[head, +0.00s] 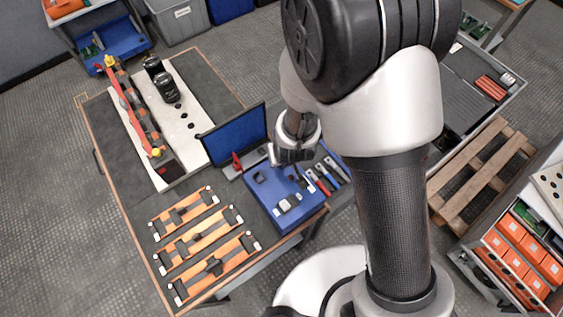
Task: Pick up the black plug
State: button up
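A blue case (257,207) stands at the front right of the workbench, with small black and grey pieces on its top. One small black piece (260,177), which may be the black plug, lies near its upper left corner; it is too small to tell for sure. My gripper (291,160) hangs above the back edge of this case, to the right of that black piece and apart from it in the picture. The gripper is small and dark here, so its finger opening and anything between the fingers cannot be made out.
Several orange-and-black bars (197,235) lie front left. A white panel (187,127) carries black cylinders (165,84) beside a red bar (131,101). Red and blue tools (324,178) lie right of the gripper. A wooden pallet (478,178) is right.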

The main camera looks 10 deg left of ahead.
jog(key=shift+c, duration=0.5)
jog(key=c, duration=0.5)
jog(key=shift+c, duration=0.2)
jog(key=shift+r, duration=0.35)
grip_shut()
notch_tip(320, 180, up, 9)
jog(key=p, duration=0.6)
jog(key=shift+r+p, duration=0.2)
jog(key=shift+p, duration=0.1)
